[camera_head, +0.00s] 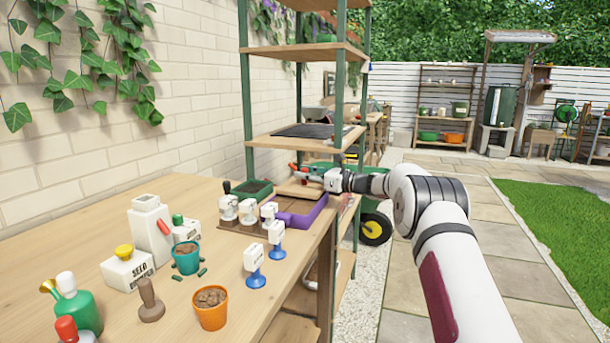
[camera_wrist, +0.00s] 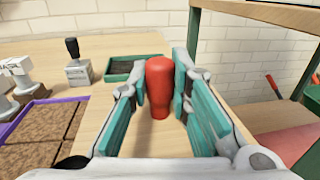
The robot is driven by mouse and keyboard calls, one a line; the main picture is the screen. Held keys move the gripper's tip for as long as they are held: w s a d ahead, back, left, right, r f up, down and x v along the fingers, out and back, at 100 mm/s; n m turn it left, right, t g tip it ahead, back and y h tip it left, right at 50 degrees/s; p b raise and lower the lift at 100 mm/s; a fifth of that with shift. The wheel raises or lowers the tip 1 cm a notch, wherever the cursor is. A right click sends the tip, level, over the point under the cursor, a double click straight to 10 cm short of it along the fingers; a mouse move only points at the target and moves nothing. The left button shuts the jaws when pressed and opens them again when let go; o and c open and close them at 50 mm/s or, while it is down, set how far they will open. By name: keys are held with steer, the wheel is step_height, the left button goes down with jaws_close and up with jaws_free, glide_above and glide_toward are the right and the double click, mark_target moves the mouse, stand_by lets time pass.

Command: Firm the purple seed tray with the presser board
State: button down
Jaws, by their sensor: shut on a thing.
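The purple seed tray (camera_head: 316,212) lies on the wooden table near its right edge. Its purple rim and brown soil also show at the left of the wrist view (camera_wrist: 14,128). My gripper (camera_head: 308,173) is beyond the tray, at the far end of the table. In the wrist view my gripper (camera_wrist: 160,80) has its teal fingers on both sides of an upright red handle (camera_wrist: 158,98), shut on it. A pale wooden board (camera_head: 297,190) shows below my gripper, apparently the presser board. Whether it touches the table is unclear.
A green tray of dark soil (camera_head: 250,190) and a black-handled block (camera_wrist: 78,70) stand near the wall. White labelled stamps (camera_head: 228,209), blue-based ones (camera_head: 256,265), a teal pot (camera_head: 187,260) and an orange pot (camera_head: 210,312) stand nearer. A green shelf post (camera_head: 247,90) rises behind.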

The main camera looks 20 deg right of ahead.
steer(key=shift+f, duration=0.4)
stand_by(0.5)
steer(key=shift+r+p, duration=0.9)
steer(key=shift+r, duration=0.7)
